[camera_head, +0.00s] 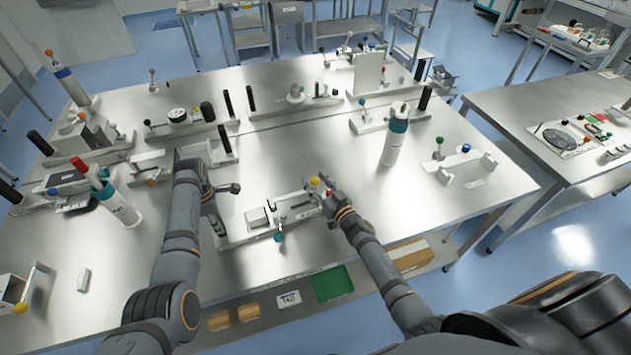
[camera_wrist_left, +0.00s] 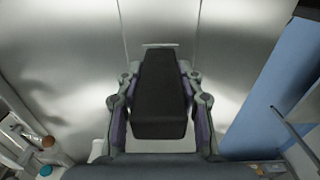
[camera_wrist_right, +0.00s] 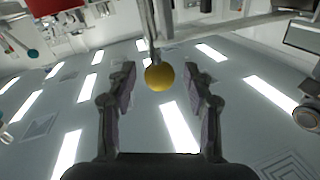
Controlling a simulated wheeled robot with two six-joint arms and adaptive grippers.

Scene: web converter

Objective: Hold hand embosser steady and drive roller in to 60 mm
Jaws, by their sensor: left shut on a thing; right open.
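The device at the front middle of the table, which I take to be the hand embosser (camera_head: 257,217), has a long pale base, a small block and a teal knob (camera_head: 279,237). My left gripper (camera_head: 213,205) is at its left end. In the left wrist view it is shut on a thick black handle (camera_wrist_left: 160,90), mostly hidden in the head view. My right gripper (camera_head: 325,188) is open at the device's right end. A yellow ball knob (camera_wrist_right: 159,76) on a metal rod shows just beyond and between its fingertips. The knob also shows in the head view (camera_head: 315,181). I cannot make out the roller.
Similar fixtures with black handles (camera_head: 225,138) stand behind. A white bottle with a teal band (camera_head: 396,140) stands to the right, another bottle (camera_head: 118,205) with a red top to the left. A green tray (camera_head: 332,284) lies below the front edge.

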